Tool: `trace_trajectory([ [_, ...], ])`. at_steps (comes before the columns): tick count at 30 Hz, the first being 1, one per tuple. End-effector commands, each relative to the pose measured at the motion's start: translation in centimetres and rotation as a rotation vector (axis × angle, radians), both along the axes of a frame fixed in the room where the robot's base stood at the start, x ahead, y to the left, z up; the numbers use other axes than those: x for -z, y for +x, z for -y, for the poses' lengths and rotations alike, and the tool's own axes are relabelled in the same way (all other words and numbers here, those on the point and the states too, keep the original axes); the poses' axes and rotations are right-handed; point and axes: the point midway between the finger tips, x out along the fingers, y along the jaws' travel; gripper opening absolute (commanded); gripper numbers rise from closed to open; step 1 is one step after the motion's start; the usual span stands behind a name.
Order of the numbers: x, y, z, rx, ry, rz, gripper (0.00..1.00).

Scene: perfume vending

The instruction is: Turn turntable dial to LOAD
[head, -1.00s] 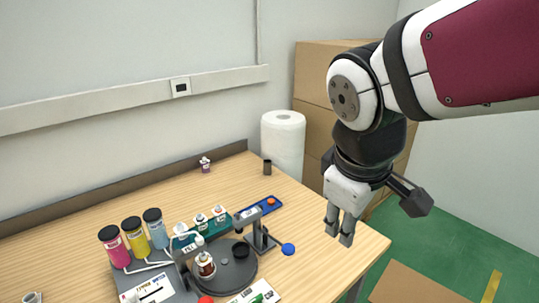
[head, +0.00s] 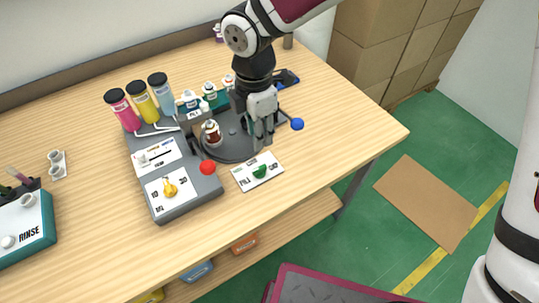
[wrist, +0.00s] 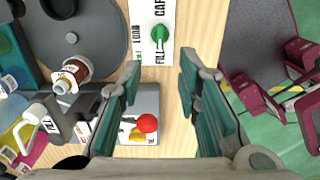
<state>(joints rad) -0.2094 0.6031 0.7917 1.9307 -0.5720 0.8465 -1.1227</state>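The turntable dial is a green knob (head: 260,172) on a white plate (head: 244,181) at the front of the turntable. In the wrist view the green knob (wrist: 160,38) is beyond the fingertips, with LOAD, FILL and CAP lettering on its plate (wrist: 139,20). I cannot clearly tell which label it points at. My gripper (head: 264,139) is above the front of the turntable, behind the dial in the head view. The wrist view shows the gripper (wrist: 160,60) open and empty, its fingers apart and not touching the knob. The dark round turntable (head: 225,150) is partly hidden by my arm.
A brown-filled bottle (head: 212,133) stands at the turntable's left edge. A red button (head: 208,168) and a yellow knob (head: 170,187) are left of the dial. A blue ball knob (head: 297,124) is at right. The table is clear right of the dial.

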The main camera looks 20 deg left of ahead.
Motion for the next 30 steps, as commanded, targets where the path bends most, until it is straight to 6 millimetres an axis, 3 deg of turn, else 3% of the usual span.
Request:
trace_trajectory([
  [7,2.6,-0.2,-0.1,-0.009,0.000,-0.006,0.31],
  [21,11.3,-0.3,-0.1,-0.007,-0.001,-0.005,0.31],
  [30,13.7,-0.1,-0.1,-0.006,0.001,-0.002,0.31],
])
